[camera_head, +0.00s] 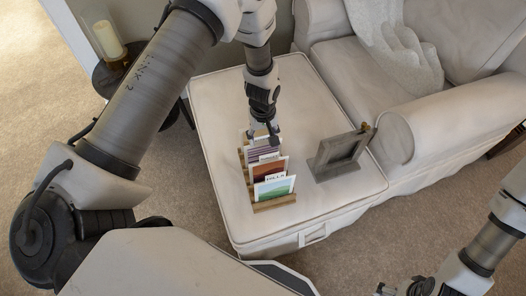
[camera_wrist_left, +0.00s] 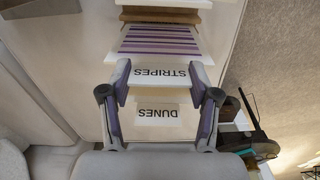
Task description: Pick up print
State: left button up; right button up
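Several prints stand in a row in a wooden rack (camera_head: 275,204) on the ottoman. The front one is the green hills print (camera_head: 275,188), with a reddish print (camera_head: 268,171) behind it. A purple striped print (camera_head: 262,153) is farther back; the left wrist view shows it with the label STRIPES (camera_wrist_left: 160,73). A label DUNES (camera_wrist_left: 158,113) shows nearer the palm. My left gripper (camera_head: 263,135) is at the back of the row, pointing down. Its fingers (camera_wrist_left: 160,90) are spread on both sides of the labels; contact is unclear. My right gripper (camera_head: 405,288) is low at right, partly cut off.
The cream ottoman (camera_head: 220,115) stands against the sofa (camera_head: 450,110). A grey picture frame (camera_head: 340,152) stands right of the rack. A dark side table (camera_head: 110,75) with a candle (camera_head: 107,40) is at left. The ottoman's front right is clear.

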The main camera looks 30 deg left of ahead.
pick_arm(q)
jog(key=shift+r, duration=0.1)
notch_tip(320, 180, up, 9)
jog(key=shift+f, duration=0.2)
notch_tip(320, 180, up, 6)
jog(key=p, duration=0.5)
jog(key=shift+r, duration=0.1)
jog(key=shift+r, duration=0.1)
